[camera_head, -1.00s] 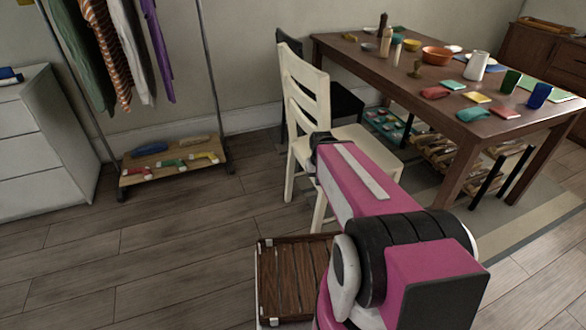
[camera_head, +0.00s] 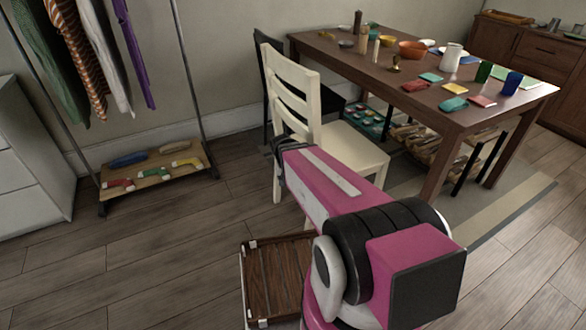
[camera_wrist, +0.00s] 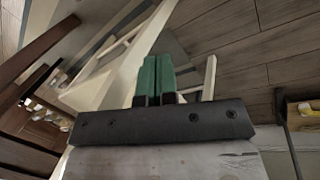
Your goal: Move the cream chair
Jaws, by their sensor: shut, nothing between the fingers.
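The cream chair (camera_head: 292,100) stands upright at the left end of the dining table in the head view, its slatted back to the left and its seat (camera_head: 352,150) towards the table. My pink arm reaches towards it and hides part of its seat and legs. In the wrist view my gripper (camera_wrist: 156,62) shows as two green fingers closed together, with nothing between them. Cream parts of the chair (camera_wrist: 110,75) lie beyond and around the fingertips. I cannot tell whether the fingers touch the chair. In the head view the fingers are hidden behind the arm.
The brown table (camera_head: 440,105) holds bottles, bowls, cups and cloths. A black chair (camera_head: 330,98) stands behind the cream one. A clothes rack with a low shoe shelf (camera_head: 155,178) and a white drawer unit (camera_head: 25,165) stand left. Wooden floor (camera_head: 150,255) is open at front left.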

